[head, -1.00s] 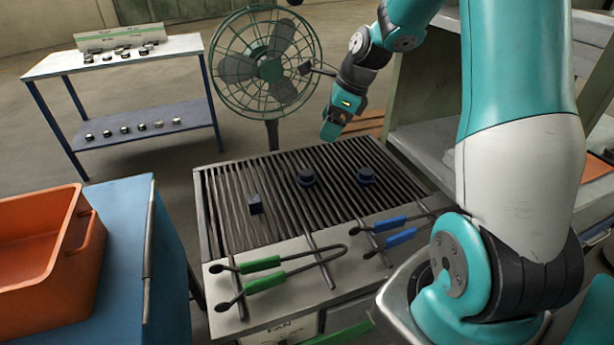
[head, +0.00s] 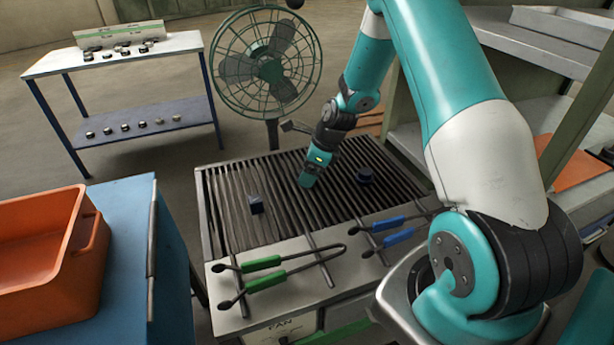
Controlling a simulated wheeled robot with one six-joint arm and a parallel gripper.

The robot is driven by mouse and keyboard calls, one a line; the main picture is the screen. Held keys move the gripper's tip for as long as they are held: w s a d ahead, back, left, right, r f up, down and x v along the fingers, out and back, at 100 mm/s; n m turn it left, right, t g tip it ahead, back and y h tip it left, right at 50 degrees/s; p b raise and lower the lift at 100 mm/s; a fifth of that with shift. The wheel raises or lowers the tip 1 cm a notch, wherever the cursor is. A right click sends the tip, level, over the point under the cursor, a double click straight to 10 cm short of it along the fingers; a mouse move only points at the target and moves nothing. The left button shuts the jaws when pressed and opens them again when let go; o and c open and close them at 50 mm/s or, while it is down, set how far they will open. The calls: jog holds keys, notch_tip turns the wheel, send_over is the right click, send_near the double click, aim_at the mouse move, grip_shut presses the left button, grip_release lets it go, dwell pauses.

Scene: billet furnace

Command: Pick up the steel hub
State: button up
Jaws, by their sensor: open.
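Small dark blue-grey parts lie on the slatted grate (head: 235,222) of the cooling table. One is a round, stepped piece (head: 366,175) right of centre, with a hub-like shape. One is a small block (head: 256,206) at the left. Another round piece at the middle of the grate is now hidden by my gripper (head: 306,183). I cannot tell which round piece is the steel hub. My gripper points down over the middle of the grate, low and close to the hidden piece. The jaws are open; contact with the piece cannot be seen.
A green fan (head: 268,68) stands behind the grate. Tongs with green handles (head: 262,264) and blue handles (head: 388,223) lie along the front edge. An orange bin (head: 85,265) sits on a blue cabinet at left. A rack (head: 130,50) with small parts stands behind.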

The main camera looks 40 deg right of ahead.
jog(key=shift+x, duration=1.2)
jog(key=c, duration=1.1)
jog(key=shift+c, duration=0.8)
jog(key=shift+r, duration=0.15)
